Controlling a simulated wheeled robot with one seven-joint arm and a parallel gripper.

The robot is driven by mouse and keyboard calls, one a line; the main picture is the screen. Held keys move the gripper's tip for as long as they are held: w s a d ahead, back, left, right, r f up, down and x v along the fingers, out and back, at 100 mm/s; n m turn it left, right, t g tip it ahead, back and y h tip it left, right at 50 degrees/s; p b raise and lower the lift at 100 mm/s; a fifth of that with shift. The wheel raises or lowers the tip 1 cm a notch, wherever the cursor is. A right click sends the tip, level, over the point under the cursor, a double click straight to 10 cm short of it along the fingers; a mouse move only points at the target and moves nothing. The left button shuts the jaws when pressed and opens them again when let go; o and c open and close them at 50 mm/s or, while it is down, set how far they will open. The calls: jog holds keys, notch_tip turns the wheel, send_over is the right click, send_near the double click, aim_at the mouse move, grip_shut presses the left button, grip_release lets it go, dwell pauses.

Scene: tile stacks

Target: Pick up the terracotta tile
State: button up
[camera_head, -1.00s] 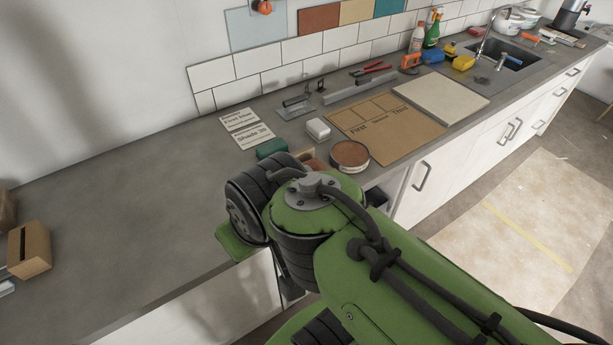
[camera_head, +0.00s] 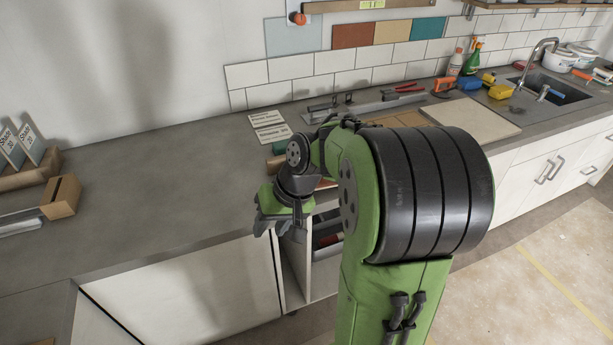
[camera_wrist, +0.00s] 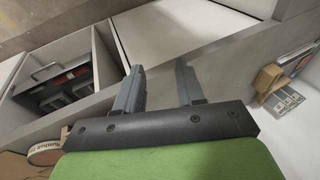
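A terracotta-coloured square tile (camera_head: 351,35) sits in the row of coloured tiles on the back wall. I cannot tell if it is loose. A reddish item (camera_wrist: 66,76) lies among dark things in an open drawer (camera_wrist: 91,68) in the wrist view; I cannot tell what it is. My gripper (camera_head: 270,226) is in front of the counter edge, left of the open drawer, in the head view. In the wrist view my gripper (camera_wrist: 157,68) has its two fingers apart with nothing between them. My arm hides part of the counter.
A cardboard box (camera_head: 61,196) stands on the left counter. Printed cards (camera_head: 270,126) and a pale slab (camera_head: 472,117) lie farther right. A round tin (camera_wrist: 45,153) shows in the wrist view. The sink (camera_head: 548,88) is at the right. The left-middle counter is clear.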

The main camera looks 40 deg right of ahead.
jog(key=w+d+f+m+t+y+b, duration=0.2)
jog(key=w+d+f+m+y, duration=0.1)
jog(key=d+f, duration=0.35)
jog(key=m+t+h+b, duration=0.2)
jog(key=m+t+b, duration=0.3)
jog(key=m+t, duration=0.5)
send_near(327, 184)
jog(key=w+a+b, duration=0.1)
jog(key=w, duration=0.2)
jog(key=w+f+n+t, duration=0.1)
jog(key=w, duration=0.2)
jog(key=w+a+f+t+b, duration=0.1)
jog(key=w, duration=0.2)
jog(key=shift+w+a+f+n+b, duration=0.15)
jog(key=shift+w+a+n+b, duration=0.15)
jog(key=shift+n+b, duration=0.1)
jog(key=shift+s, duration=0.1)
grip_shut()
